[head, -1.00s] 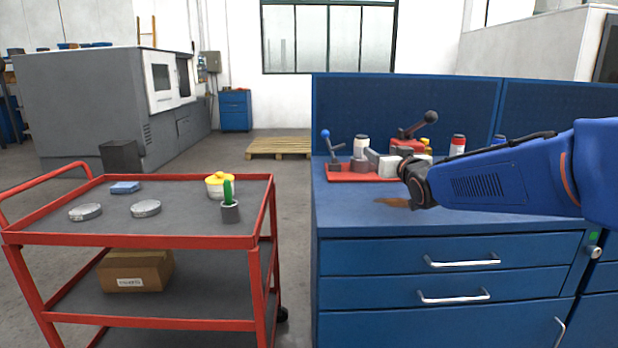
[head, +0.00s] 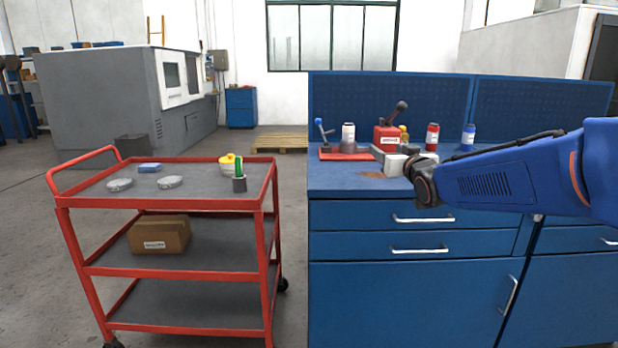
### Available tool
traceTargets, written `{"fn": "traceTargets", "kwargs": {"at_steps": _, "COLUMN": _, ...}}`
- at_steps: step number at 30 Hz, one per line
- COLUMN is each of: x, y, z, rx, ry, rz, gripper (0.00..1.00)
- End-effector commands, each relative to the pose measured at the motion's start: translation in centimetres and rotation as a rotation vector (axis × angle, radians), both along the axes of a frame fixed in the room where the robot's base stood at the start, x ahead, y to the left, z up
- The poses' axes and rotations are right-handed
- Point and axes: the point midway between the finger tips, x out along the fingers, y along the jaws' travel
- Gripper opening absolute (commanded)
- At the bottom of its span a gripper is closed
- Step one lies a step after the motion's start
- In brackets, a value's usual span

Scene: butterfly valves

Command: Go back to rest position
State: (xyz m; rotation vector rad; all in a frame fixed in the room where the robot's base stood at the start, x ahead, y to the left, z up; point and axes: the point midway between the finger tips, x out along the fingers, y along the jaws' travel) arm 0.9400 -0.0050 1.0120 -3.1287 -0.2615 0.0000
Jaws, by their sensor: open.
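My gripper (head: 392,163) is at the end of my blue arm, which reaches in from the right in the head view. It shows as pale grey and white parts beyond the dark wrist, in front of the blue workbench (head: 345,180) top. It is open, and I see nothing held in it. The far side of its fingers is partly hidden by the wrist.
A red-framed cart (head: 160,204) at left carries two grey discs, a yellow pot and a green-handled item.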

Motion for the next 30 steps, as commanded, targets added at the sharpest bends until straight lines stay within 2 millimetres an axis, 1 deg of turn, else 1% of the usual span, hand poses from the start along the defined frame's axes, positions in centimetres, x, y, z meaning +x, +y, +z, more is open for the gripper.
{"fn": "traceTargets", "kwargs": {"at_steps": 8, "x": -2.0, "y": -1.0, "z": -1.2, "rx": -0.012, "ry": 0.068, "rz": -0.030, "gripper": 0.56}}
{"fn": "traceTargets", "kwargs": {"at_steps": 11, "x": -3.1, "y": -1.5, "z": -1.8, "rx": -0.018, "ry": 0.101, "rz": -0.044, "gripper": 0.56}}
{"fn": "traceTargets", "kwargs": {"at_steps": 17, "x": -6.2, "y": -2.7, "z": -3.7, "rx": -0.034, "ry": 0.196, "rz": -0.080, "gripper": 0.56}}
{"fn": "traceTargets", "kwargs": {"at_steps": 20, "x": -8.3, "y": -3.5, "z": -5.1, "rx": -0.042, "ry": 0.260, "rz": -0.100, "gripper": 0.56}}
{"fn": "traceTargets", "kwargs": {"at_steps": 23, "x": -11.4, "y": -4.3, "z": -6.9, "rx": -0.053, "ry": 0.343, "rz": -0.124, "gripper": 0.56}}
{"fn": "traceTargets", "kwargs": {"at_steps": 26, "x": -15.6, "y": -5.3, "z": -9.3, "rx": -0.064, "ry": 0.454, "rz": -0.149, "gripper": 0.56}}
{"fn": "traceTargets", "kwargs": {"at_steps": 27, "x": -17.5, "y": -5.7, "z": -10.5, "rx": -0.068, "ry": 0.502, "rz": -0.158, "gripper": 0.56}}
{"fn": "traceTargets", "kwargs": {"at_steps": 29, "x": -20.3, "y": -6.1, "z": -12.1, "rx": -0.074, "ry": 0.572, "rz": -0.169, "gripper": 0.56}}
{"fn": "traceTargets", "kwargs": {"at_steps": 30, "x": -22.2, "y": -6.3, "z": -13.2, "rx": -0.078, "ry": 0.620, "rz": -0.174, "gripper": 0.56}}
